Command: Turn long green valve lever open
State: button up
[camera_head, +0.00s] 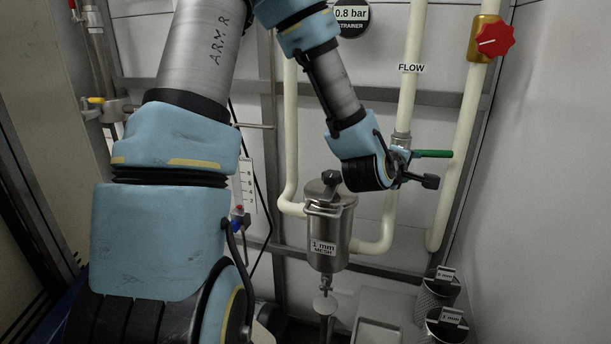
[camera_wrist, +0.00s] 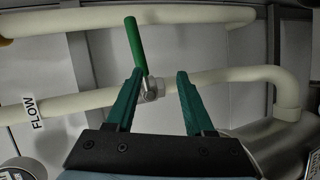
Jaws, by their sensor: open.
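The long green valve lever (camera_head: 433,153) sticks out to the right, crosswise to the upright cream pipe marked FLOW. In the wrist view the lever (camera_wrist: 136,45) runs up from a metal valve body (camera_wrist: 151,90) on the pipe, at a steep angle to it. My gripper (camera_wrist: 160,72) is open, with its two green fingers on either side of the valve body. The lever's base lies between the fingers, close to the left fingertip; I cannot tell whether they touch. In the head view my gripper (camera_head: 408,170) is just below the lever and partly hides the valve.
A metal strainer (camera_head: 330,225) marked 1 mm mesh hangs below and left of my gripper. A red knob (camera_head: 492,40) sits on the right pipe. A yellow-handled valve (camera_head: 97,100) is at far left. Mesh baskets (camera_head: 440,288) stand low on the right, beside the wall.

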jog(key=s+a+m+g+y+p, duration=0.1)
jog(key=a+m+g+y+p, duration=0.1)
jog(key=a, duration=1)
jog(key=s+a+m+g+y+p, duration=0.1)
jog(key=a+m+g+y+p, duration=0.2)
jog(key=a, duration=0.9)
jog(key=shift+s+f+m+y, duration=0.25)
jog(key=shift+f+m+y, duration=0.05)
jog(key=shift+m+y, duration=1)
